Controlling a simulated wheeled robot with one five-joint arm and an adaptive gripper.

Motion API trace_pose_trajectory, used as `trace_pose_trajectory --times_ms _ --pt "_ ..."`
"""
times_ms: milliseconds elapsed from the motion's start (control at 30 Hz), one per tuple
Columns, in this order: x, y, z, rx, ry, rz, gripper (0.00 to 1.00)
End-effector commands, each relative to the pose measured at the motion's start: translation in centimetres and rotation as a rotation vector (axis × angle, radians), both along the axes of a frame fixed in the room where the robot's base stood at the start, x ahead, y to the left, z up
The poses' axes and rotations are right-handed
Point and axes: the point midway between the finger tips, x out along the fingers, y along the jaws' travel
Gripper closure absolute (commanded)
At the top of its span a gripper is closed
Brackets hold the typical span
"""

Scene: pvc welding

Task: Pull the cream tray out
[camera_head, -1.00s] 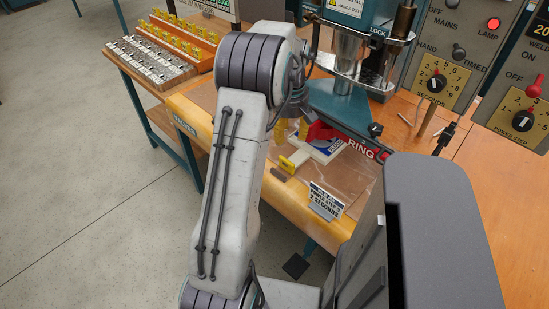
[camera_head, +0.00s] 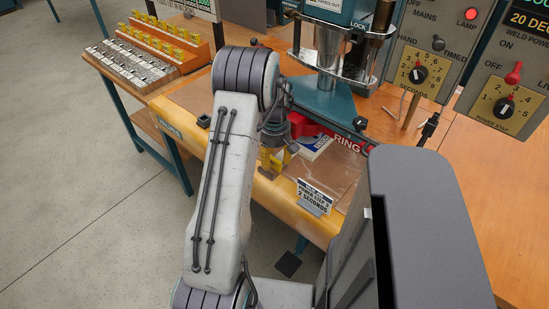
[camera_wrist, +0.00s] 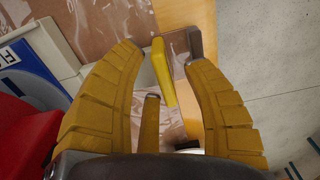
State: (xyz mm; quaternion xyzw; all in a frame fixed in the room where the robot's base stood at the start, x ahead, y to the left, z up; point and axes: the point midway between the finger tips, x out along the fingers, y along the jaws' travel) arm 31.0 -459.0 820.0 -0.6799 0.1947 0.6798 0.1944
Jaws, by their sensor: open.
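The cream tray (camera_head: 311,153), with a blue and white label, lies on the bench under the red press part; my gripper and arm hide some of it. In the wrist view its pale edge and label (camera_wrist: 35,60) show at the left. A yellow bar (camera_wrist: 163,72), which looks like the tray's handle, stands between my fingers, apart from both fingertips. A second, darker yellow post shows below it; I cannot tell what it is. My gripper (camera_head: 274,162) is open, pointing down at the bench's front edge; its two yellow fingers (camera_wrist: 164,57) flank the bar.
A small sign (camera_head: 314,196) stands on the front edge, right of my gripper. The teal press (camera_head: 325,100) and red part (camera_head: 305,126) stand just behind. An orange rack (camera_head: 165,42) of small parts is at the back left. Open floor (camera_head: 90,220) lies in front.

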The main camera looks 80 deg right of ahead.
Motion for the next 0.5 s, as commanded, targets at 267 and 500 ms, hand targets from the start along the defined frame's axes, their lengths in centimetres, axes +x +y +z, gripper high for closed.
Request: trace_pose_trajectory --times_ms 267,500 --pt "0.0 0.01 -0.07 0.0 0.0 0.0 0.55" --pt "0.0 0.01 -0.05 0.0 0.0 0.0 0.72"
